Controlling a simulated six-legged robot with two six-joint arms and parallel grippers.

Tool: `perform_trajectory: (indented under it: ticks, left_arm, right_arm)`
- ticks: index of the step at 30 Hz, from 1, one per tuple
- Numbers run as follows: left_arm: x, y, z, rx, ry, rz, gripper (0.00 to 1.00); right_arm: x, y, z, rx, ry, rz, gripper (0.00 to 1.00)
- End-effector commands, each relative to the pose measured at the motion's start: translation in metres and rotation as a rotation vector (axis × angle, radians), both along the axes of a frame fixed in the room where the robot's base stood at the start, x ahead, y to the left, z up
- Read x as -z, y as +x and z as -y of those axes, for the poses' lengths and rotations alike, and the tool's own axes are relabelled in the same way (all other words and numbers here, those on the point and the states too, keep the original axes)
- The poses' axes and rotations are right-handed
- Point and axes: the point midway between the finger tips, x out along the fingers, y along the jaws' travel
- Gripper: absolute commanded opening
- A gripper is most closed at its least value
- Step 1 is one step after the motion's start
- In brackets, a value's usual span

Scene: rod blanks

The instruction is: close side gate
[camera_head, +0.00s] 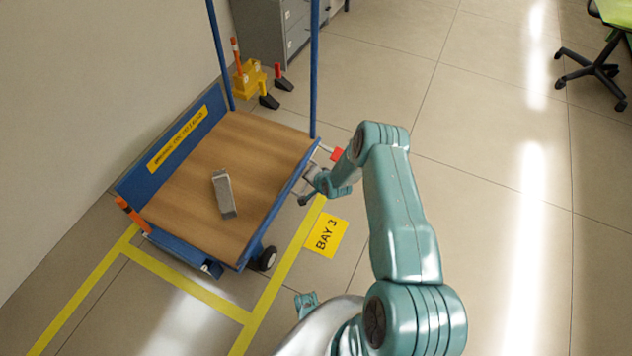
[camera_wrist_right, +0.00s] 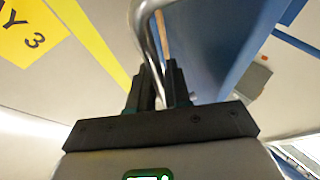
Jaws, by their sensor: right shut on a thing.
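The blue cart (camera_head: 262,236) has a wooden deck (camera_head: 195,190). My right gripper (camera_head: 308,190) is at the cart's right edge in the head view, low beside the deck. In the right wrist view, my right gripper (camera_wrist_right: 160,88) is shut on a bent grey metal bar (camera_wrist_right: 146,35), which I take to be part of the side gate. The bar runs up between the two black fingers. A blue cart part (camera_wrist_right: 255,60) lies just right of it. The arm and wrist hide most of the gate in the head view.
A grey metal block (camera_head: 223,194) lies on the deck. Blue posts (camera_head: 313,70) stand at the cart's far end. A yellow BAY 3 sign (camera_head: 326,235) and yellow lines (camera_head: 190,289) mark the floor. A red piece (camera_head: 337,154) is beside my wrist.

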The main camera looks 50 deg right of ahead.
Motion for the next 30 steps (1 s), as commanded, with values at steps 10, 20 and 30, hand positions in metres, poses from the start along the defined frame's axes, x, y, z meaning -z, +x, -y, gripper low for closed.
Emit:
perform_trajectory:
  ticks: [10,20,30]
  left_arm:
    - [0.017,0.004,-0.003,-0.014,0.002,0.006,0.91]
    - [0.025,0.006,-0.005,-0.022,0.004,0.010,0.91]
    - [0.027,0.006,-0.006,-0.024,0.004,0.011,0.91]
  right_arm:
    - [-0.018,0.027,-0.006,-0.001,-0.001,0.003,0.00]
    - [-0.024,0.042,-0.010,0.002,0.002,0.002,0.00]
    - [-0.027,0.045,-0.012,0.001,0.002,0.000,0.00]
